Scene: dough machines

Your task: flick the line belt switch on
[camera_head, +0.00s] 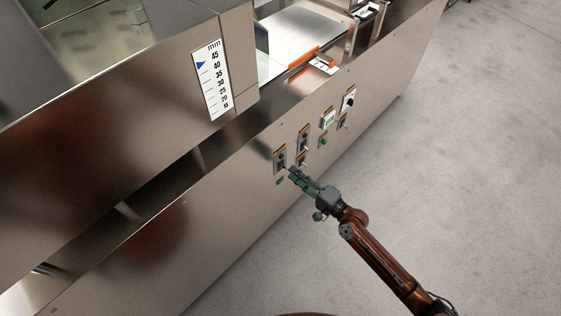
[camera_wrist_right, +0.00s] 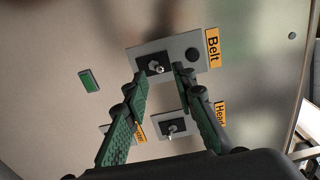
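The belt switch (camera_wrist_right: 155,67) is a small metal toggle on a dark base. Its grey plate (camera_wrist_right: 172,54) carries a yellow "Belt" label (camera_wrist_right: 213,47) and a round dark knob. In the head view the belt switch plate (camera_head: 280,161) is the leftmost on the machine's side panel. My right gripper (camera_head: 290,173) is at this plate. In the right wrist view the right gripper (camera_wrist_right: 161,73) is open and empty, its fingertips on either side of the toggle. Whether they touch it I cannot tell. My left gripper is not in view.
A second toggle (camera_wrist_right: 171,128) with a "Head" label sits close to the belt switch, between the fingers in the picture. A green rectangle (camera_wrist_right: 89,80) is on the panel. More controls (camera_head: 327,120) run along the panel to the right. The grey floor (camera_head: 480,180) is clear.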

